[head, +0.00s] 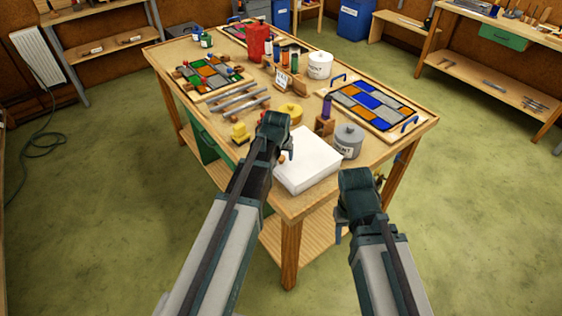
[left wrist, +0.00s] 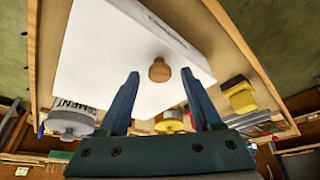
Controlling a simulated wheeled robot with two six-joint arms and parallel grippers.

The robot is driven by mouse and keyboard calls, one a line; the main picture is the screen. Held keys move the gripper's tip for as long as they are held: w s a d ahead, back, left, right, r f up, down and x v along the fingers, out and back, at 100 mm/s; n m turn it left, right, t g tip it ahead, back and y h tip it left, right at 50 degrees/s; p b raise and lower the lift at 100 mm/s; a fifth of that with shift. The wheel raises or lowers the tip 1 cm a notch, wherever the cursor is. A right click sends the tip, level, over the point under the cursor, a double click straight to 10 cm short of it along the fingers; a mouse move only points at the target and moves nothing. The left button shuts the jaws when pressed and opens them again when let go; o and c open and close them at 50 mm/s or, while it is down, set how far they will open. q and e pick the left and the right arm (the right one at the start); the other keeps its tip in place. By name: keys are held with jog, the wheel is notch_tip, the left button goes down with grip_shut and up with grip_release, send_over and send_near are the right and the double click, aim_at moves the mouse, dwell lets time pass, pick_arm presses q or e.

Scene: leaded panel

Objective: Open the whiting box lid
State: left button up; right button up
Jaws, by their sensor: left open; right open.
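The whiting box (head: 310,163) is a white box at the near corner of the workbench. Its lid (left wrist: 105,60) looks closed in the left wrist view, with a round wooden knob (left wrist: 159,71) on top. The knob (head: 281,159) is partly hidden by my left gripper in the head view. My left gripper (head: 284,148) is open above the box's left side. In the left wrist view its fingertips (left wrist: 160,78) spread either side of the knob, apparently without touching it. My right gripper (head: 345,222) is open and empty, off the bench's near right edge.
A grey cement tub (head: 348,142) stands right behind the box. A yellow tin (head: 290,113) and a yellow block (head: 239,133) lie beyond my left gripper. A leaded panel (head: 368,103) lies at the right. The floor right of the bench is clear.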

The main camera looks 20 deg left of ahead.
pick_arm(q)
grip_shut()
dwell(0.4)
dwell(1.1)
